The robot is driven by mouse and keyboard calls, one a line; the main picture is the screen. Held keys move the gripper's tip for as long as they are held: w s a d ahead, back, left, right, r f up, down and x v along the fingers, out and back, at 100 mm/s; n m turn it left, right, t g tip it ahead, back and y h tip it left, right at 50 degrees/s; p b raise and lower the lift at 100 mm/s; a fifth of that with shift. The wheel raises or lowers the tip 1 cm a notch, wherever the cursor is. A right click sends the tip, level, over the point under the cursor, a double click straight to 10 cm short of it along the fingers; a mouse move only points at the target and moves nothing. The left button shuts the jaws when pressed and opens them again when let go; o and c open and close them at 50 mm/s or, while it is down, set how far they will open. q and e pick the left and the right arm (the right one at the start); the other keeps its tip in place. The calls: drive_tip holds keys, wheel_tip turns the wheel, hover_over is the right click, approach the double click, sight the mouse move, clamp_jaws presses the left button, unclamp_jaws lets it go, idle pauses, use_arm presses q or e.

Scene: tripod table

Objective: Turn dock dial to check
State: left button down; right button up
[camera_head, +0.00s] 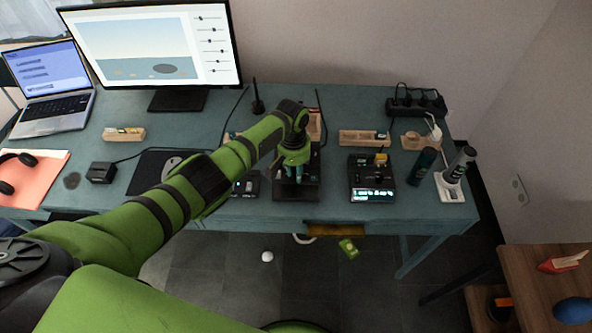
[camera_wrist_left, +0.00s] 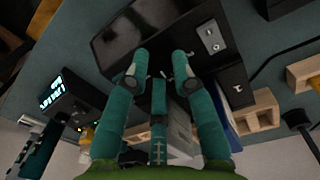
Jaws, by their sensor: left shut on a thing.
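My left gripper (camera_head: 294,172) reaches over the desk and points down at the black dock (camera_head: 297,194) near the desk's front edge. In the left wrist view, the teal fingertips (camera_wrist_left: 160,64) are closed in close to the dock's dark, glossy face (camera_wrist_left: 122,38), with a small gap between them. They are shut on the dock dial, which is mostly hidden by the fingers, so its mark and angle cannot be read. My right gripper is in neither view.
A black device with a lit display (camera_head: 372,180) stands right of the dock. Dark bottles (camera_head: 424,161) stand farther right. Wooden trays (camera_head: 363,137) lie behind. A monitor (camera_head: 152,45) and laptop (camera_head: 50,85) are at the back left. A green object (camera_head: 348,247) lies on the floor.

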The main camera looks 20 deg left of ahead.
use_arm(q)
drive_tip(key=m, duration=0.5)
drive_tip(key=shift+f+m+b, duration=0.1)
drive_tip(key=shift+m+b, duration=0.2)
drive_tip(key=shift+b, duration=0.1)
drive_tip(key=m, duration=0.5)
drive_tip(key=shift+b, duration=0.4)
drive_tip(key=shift+m, duration=0.3)
drive_tip(key=c, duration=1.3)
unclamp_jaws()
